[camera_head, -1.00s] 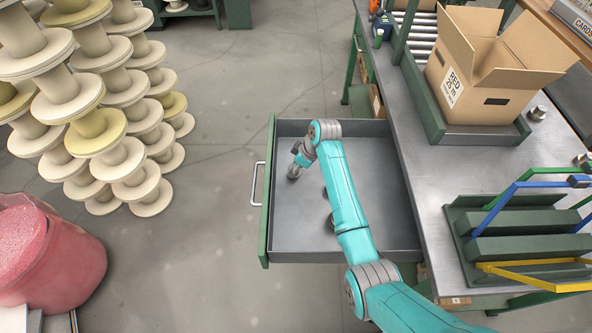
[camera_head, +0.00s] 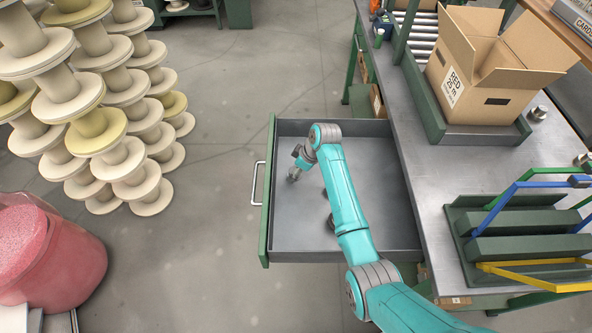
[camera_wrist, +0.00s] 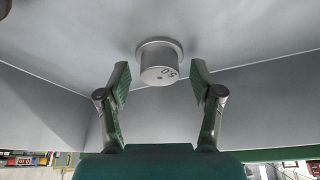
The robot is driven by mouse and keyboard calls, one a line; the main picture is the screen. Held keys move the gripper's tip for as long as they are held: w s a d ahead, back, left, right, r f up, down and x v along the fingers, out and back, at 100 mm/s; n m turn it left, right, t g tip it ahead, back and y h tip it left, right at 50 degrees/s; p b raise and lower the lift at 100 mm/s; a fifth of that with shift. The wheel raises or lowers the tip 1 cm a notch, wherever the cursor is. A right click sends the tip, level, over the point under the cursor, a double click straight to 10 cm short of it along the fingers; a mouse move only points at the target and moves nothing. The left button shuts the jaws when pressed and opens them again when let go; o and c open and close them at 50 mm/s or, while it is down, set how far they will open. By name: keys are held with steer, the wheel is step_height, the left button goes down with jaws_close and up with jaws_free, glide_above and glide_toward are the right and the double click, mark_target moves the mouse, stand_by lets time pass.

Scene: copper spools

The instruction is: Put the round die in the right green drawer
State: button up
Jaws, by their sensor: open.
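The round die (camera_wrist: 160,66) is a short grey metal cylinder with a wider flange and the number 50 on its end face. In the wrist view it sits on the grey floor of the open green drawer (camera_head: 266,225), just beyond my fingertips and between their lines. My gripper (camera_wrist: 160,80) is open, with a green-padded finger on each side and a gap to the die. In the head view my gripper (camera_head: 295,174) is small and low inside the drawer, near its handle side. I cannot clearly separate the die from my wrist there.
A dark round object (camera_head: 331,222) lies in the drawer, partly hidden by my arm. The drawer walls stand close around my gripper. The workbench (camera_head: 425,190) holds a cardboard box (camera_head: 490,75) and a green rack (camera_head: 515,225). Pale spools (camera_head: 110,130) stand left.

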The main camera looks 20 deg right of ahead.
steer(key=v, duration=1.1)
steer(key=shift+r, duration=0.35)
steer(key=shift+s+d, duration=0.1)
